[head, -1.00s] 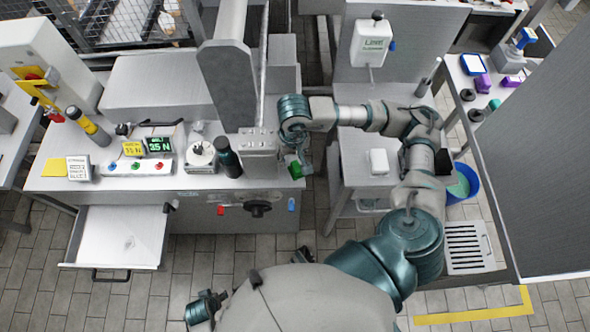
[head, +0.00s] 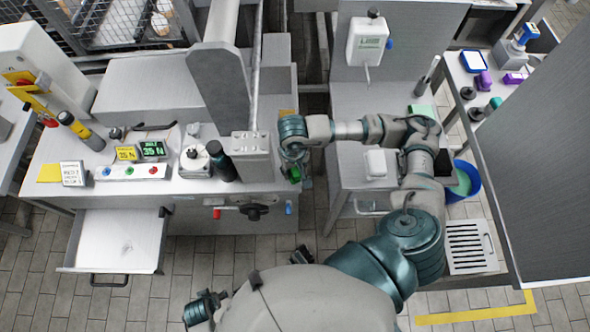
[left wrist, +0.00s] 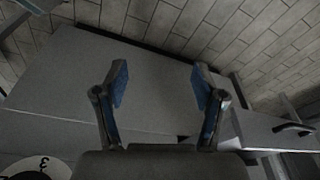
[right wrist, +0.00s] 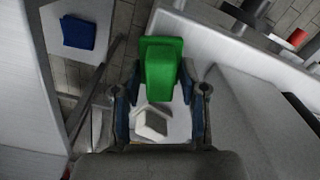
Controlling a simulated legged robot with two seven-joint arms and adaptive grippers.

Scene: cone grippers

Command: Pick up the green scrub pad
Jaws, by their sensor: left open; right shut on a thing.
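A green block-like pad (right wrist: 162,68), which I take for the scrub pad, stands between the fingers of my right gripper (right wrist: 160,85) in the right wrist view. The gripper is shut on it. In the head view the green pad (head: 295,174) shows small below my right gripper (head: 293,158), by the right end of the left bench. A pale whitish block (right wrist: 150,122) shows below the pad in the right wrist view; I cannot tell whether it touches the gripper. My left gripper (left wrist: 160,85) is open and empty in the left wrist view.
An open drawer (head: 115,240) juts out below. The right counter (head: 350,170) bears a white block (head: 375,163) and a pale green flat item (head: 421,111).

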